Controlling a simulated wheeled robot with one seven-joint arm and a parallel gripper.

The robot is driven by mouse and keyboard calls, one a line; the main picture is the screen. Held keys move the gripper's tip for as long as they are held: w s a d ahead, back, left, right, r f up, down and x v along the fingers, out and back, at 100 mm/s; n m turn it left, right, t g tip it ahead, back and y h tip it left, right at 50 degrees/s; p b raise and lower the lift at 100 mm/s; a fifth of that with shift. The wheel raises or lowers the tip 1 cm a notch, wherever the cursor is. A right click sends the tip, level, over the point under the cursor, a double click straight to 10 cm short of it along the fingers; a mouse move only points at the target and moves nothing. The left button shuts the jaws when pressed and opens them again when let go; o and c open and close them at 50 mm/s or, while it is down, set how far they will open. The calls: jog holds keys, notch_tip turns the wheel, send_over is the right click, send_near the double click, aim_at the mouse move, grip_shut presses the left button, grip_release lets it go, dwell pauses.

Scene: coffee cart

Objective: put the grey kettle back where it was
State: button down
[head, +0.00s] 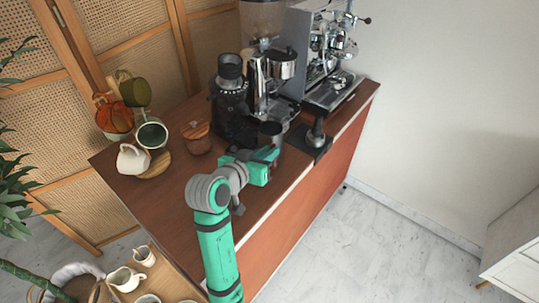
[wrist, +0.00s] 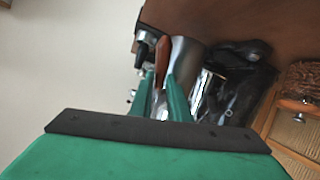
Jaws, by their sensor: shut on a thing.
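The grey kettle (head: 270,131) is at the middle of the wooden cart top (head: 184,188), near its front edge, in front of the grinders. It is mostly hidden behind my gripper in the head view. In the wrist view the kettle (wrist: 187,58) shows as a grey metal body with a brown wooden handle (wrist: 162,50). My gripper (head: 272,162) is shut on the handle; its green fingers (wrist: 161,88) lie either side of it in the wrist view. The kettle's base is hidden, so I cannot tell whether it touches the cart top.
A black grinder (head: 230,105) stands close behind the kettle, beside a silver grinder (head: 268,70). An espresso machine (head: 322,45) stands at the back right. A tamper (head: 316,134) sits on a black mat right of the kettle. A wooden canister (head: 196,138) and several mugs are left.

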jog(key=f, duration=0.2)
jog(key=w+f, duration=0.1)
jog(key=f, duration=0.1)
jog(key=shift+w+f, duration=0.1)
jog(key=shift+f, duration=0.1)
jog(key=c, duration=1.7)
grip_release()
jog(key=shift+o, duration=0.2)
